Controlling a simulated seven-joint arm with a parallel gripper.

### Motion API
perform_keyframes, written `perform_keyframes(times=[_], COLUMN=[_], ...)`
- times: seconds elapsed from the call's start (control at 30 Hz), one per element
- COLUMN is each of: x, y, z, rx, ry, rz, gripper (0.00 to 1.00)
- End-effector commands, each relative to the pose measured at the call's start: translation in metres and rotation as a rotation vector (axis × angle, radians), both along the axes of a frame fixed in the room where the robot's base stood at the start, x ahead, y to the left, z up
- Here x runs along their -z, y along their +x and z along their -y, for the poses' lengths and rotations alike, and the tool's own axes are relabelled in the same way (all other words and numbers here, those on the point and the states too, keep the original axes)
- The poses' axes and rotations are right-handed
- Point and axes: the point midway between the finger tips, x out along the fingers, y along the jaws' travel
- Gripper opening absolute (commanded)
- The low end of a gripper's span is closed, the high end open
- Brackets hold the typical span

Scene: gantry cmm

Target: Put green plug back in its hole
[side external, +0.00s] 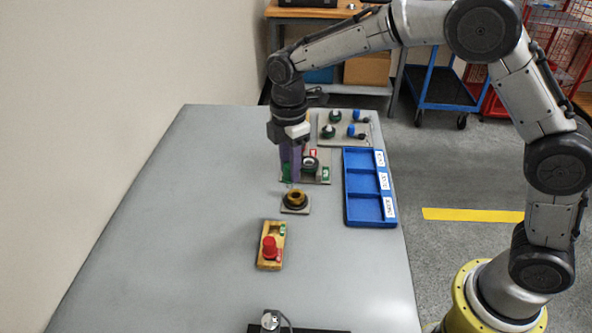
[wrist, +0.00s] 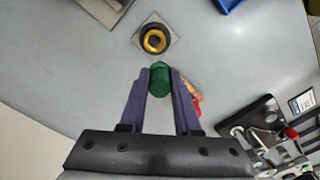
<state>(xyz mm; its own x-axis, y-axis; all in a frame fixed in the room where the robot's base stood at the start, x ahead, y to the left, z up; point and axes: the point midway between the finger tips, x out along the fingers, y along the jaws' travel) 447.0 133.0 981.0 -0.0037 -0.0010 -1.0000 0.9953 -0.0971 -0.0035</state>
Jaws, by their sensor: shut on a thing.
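My gripper (side external: 290,180) is shut on the green plug (wrist: 160,80), held between its two purple fingers above the table. In the side view the plug is mostly hidden by the fingers. A wooden block (side external: 263,258) lies on the table nearer the side camera. It carries a red plug (side external: 269,246) and a small green label (side external: 283,230) at its far end. Whether a hole is open beside that label is too small to tell. In the wrist view, only a red and yellow bit of the block shows beside the right finger.
A yellow ring on a dark base (side external: 295,200) sits on a small plate near my gripper. A blue tray (side external: 348,212) with three labelled compartments stands to the right. Behind are boards with green and blue parts (side external: 345,127). The table's left side is clear.

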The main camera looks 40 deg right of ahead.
Motion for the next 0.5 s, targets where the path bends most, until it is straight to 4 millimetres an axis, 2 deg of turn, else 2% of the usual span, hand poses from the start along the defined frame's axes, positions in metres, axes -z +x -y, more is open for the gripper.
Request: perform_keyframes(times=[0.03,0.1,0.23,0.37,0.5], x=[-0.001,-0.002,-0.004,-0.003,0.005], y=[-0.005,-0.012,-0.024,-0.029,-0.03], z=[-0.015,-0.032,-0.058,-0.069,-0.07], rx=[-0.009,-0.023,-0.065,-0.094,-0.098], ry=[0.0,0.0,0.001,0.001,0.0], rz=[0.002,0.002,0.004,0.004,0.002], gripper=[0.0,0.0,0.0,0.0,0.0])
